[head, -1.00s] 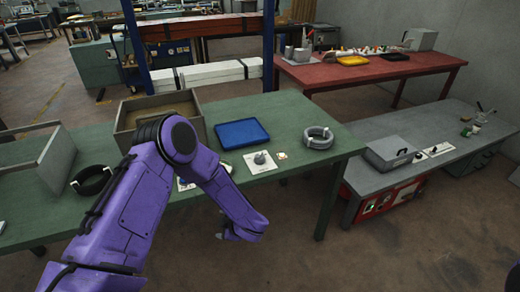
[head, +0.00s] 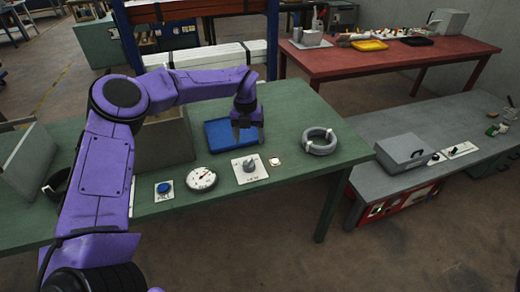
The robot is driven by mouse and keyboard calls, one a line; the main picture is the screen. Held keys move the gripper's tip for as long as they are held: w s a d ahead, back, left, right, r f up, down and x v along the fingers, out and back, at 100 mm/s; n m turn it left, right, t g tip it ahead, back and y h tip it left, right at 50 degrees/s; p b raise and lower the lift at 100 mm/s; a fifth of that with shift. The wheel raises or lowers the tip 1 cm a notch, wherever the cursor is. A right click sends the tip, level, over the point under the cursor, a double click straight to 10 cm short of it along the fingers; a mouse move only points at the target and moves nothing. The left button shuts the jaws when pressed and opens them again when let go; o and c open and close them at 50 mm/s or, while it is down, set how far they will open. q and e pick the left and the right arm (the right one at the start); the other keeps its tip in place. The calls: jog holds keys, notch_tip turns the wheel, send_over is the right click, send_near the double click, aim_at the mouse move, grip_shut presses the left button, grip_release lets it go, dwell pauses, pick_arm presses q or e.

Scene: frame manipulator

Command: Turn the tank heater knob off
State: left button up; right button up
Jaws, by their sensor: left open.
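A grey knob (head: 248,164) sits on a square white plate (head: 262,174) near the front edge of the green table. The plate's lettering is too small to read, so I cannot tell for sure that this is the tank heater knob. My left gripper (head: 248,138) hangs above and just behind the knob with its fingers pointing down. It is open and empty, and appears apart from the knob. My right gripper is not in view.
On the green table (head: 310,185), a round gauge (head: 201,178) and a blue button (head: 163,188) lie left of the knob. A small white switch (head: 275,160) and a grey ring coil (head: 320,141) lie right. A blue tray (head: 217,138) is behind.

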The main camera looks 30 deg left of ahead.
aim_at(248, 161)
pick_arm(q)
jog(key=f+p, duration=0.1)
jog(key=f, duration=0.2)
jog(key=shift+s+d+f+p, duration=0.1)
jog(key=shift+s+f+p, duration=0.2)
jog(key=shift+s+p, duration=0.1)
jog(key=s+f, duration=0.1)
jog(key=s+f+p, duration=0.1)
jog(key=f, duration=0.1)
jog(key=shift+s+f, duration=0.2)
jog(key=shift+s, duration=0.1)
jog(key=w+f, duration=0.2)
jog(key=f, duration=0.1)
jog(key=shift+w+d, duration=0.1)
jog(key=shift+w, duration=0.15)
jog(key=shift+s+r, duration=0.15)
jog(key=shift+s, duration=0.1)
jog(key=shift+c, duration=0.9)
jog(key=shift+s+r, duration=0.15)
jog(key=shift+s, duration=0.1)
jog(key=c, duration=0.6)
jog(key=shift+c, duration=1.4)
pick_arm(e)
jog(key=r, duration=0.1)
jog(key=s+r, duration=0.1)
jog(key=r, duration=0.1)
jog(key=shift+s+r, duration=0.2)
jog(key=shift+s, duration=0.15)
